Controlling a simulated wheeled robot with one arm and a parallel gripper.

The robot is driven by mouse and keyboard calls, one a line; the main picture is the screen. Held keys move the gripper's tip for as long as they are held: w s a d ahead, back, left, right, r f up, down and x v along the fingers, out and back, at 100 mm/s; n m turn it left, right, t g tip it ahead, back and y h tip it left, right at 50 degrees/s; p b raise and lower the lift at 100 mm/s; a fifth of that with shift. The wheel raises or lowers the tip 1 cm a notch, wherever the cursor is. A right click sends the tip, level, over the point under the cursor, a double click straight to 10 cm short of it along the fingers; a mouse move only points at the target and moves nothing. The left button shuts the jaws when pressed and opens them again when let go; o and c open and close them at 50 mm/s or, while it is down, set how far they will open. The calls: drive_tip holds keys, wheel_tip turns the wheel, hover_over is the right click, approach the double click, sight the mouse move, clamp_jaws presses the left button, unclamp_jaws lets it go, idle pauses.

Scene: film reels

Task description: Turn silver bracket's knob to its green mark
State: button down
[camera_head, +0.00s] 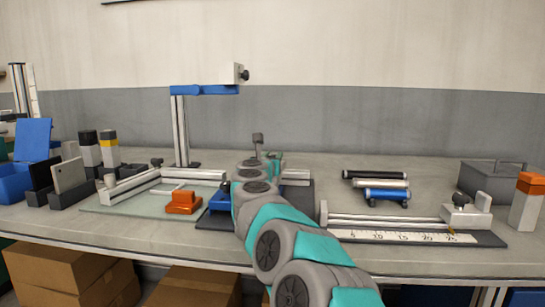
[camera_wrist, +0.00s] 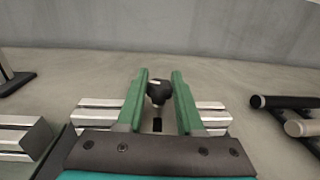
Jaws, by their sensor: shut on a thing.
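In the wrist view, my gripper (camera_wrist: 159,84) has its two green fingers on either side of a black knob (camera_wrist: 159,92) and is shut on it. The silver bracket (camera_wrist: 97,108) shows as a ribbed metal bar to the left and right of the fingers. In the head view, its right end (camera_head: 296,175) shows beyond my arm, on a dark base. My arm hides the knob there. I cannot see a green mark in either view.
A glass mat with a silver frame (camera_head: 195,174) and an orange block (camera_head: 183,203) lie left. Dark and silver rollers (camera_head: 375,175) lie right, behind a ruler stand (camera_head: 370,220). A tall post with a blue arm (camera_head: 205,90) stands behind. Bare bench shows between the bracket and rollers.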

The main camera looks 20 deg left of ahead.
drive_tip(key=shift+s+m+h, duration=0.1)
drive_tip(key=shift+m+h, duration=0.2)
drive_tip(key=shift+h, duration=0.2)
drive_tip(key=c, duration=0.5)
unclamp_jaws()
drive_tip(key=shift+s+f+b, duration=0.15)
drive_tip(key=shift+s+b, duration=0.3)
drive_tip(key=shift+s, duration=0.1)
drive_tip(key=shift+s+d+b, duration=0.2)
drive_tip(key=shift+s+b, duration=0.4)
drive_tip(key=shift+s, duration=1.1)
drive_tip(key=shift+s+d+b, duration=0.15)
drive_tip(key=shift+s+b, duration=0.4)
drive_tip(key=shift+s, duration=1.1)
drive_tip(key=shift+c, duration=0.2)
